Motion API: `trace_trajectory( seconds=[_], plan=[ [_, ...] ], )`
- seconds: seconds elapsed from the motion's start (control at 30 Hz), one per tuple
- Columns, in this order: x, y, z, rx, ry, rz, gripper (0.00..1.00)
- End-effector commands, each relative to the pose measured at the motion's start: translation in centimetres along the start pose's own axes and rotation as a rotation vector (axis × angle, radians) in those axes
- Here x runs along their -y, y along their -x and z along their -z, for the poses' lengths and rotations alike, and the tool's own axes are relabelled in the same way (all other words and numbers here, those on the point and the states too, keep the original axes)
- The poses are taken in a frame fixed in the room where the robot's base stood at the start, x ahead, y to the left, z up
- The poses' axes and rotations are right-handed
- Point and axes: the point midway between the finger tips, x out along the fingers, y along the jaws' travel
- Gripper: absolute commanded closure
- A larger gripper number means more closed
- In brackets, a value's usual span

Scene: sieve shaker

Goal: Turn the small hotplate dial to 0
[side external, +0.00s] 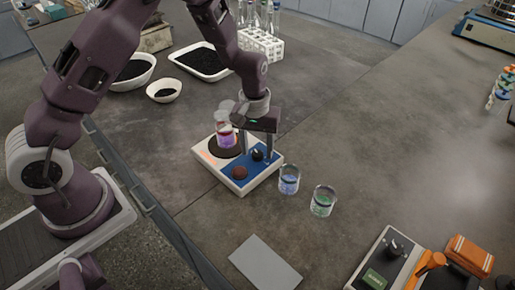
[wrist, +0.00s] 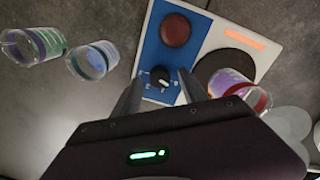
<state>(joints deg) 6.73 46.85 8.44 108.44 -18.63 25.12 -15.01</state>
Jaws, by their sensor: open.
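The hotplate (side external: 228,180) is a white box with a blue panel, standing on the bench. Its small black dial (side external: 258,154) sits on the panel beside a larger brown-red knob (side external: 240,173). In the wrist view the small dial (wrist: 160,76) has pale marks around it, too small to read, and a light pointer line toward the lower right. My gripper (wrist: 160,80) is open, pointing down, with one finger on each side of the dial; I cannot tell whether they touch it.
Two beakers, one blue (side external: 289,180) and one green (side external: 323,201), stand right of the hotplate, close to it. A grey flat plate (side external: 265,263) lies in front. Bowls of black grains (side external: 164,91) and a white tube rack (side external: 261,44) are behind.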

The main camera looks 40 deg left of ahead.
Motion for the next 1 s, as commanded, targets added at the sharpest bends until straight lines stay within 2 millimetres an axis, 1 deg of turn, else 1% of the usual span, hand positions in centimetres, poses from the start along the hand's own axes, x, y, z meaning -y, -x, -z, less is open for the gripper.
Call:
trace_trajectory(
  seconds=[0.1, 0.2, 0.3, 0.4, 0.63, 0.67, 0.7, 0.73, 0.77, 0.8, 0.83, 0.87, 0.9, 0.97, 1.0],
  plan=[
    [-0.2, 2.5, 0.1, -0.006, -0.002, -0.004, 0.49],
    [-0.1, 4.5, 0.1, -0.004, 0.000, -0.003, 0.49],
    [-0.1, 5.9, 0.1, -0.003, 0.000, -0.003, 0.49],
    [-0.1, 6.5, 0.0, -0.002, 0.000, -0.002, 0.49],
    [0.0, 6.5, 0.0, -0.002, 0.000, -0.001, 0.49],
    [0.0, 6.8, 0.0, -0.003, -0.002, -0.004, 0.49],
    [0.0, 7.5, -0.2, -0.008, -0.009, -0.012, 0.49],
    [0.1, 8.6, -0.5, -0.015, -0.019, -0.023, 0.49],
    [0.1, 10.1, -0.9, -0.026, -0.033, -0.038, 0.49],
    [0.4, 12.6, -1.7, -0.046, -0.062, -0.063, 0.49],
    [0.8, 14.8, -2.6, -0.064, -0.088, -0.083, 0.49],
    [1.4, 16.9, -3.8, -0.084, -0.119, -0.102, 0.49],
    [2.3, 19.6, -5.4, -0.115, -0.163, -0.124, 0.49],
    [3.9, 22.9, -8.3, -0.165, -0.232, -0.147, 0.49],
    [5.1, 24.6, -10.2, -0.203, -0.278, -0.157, 0.49]
  ],
)
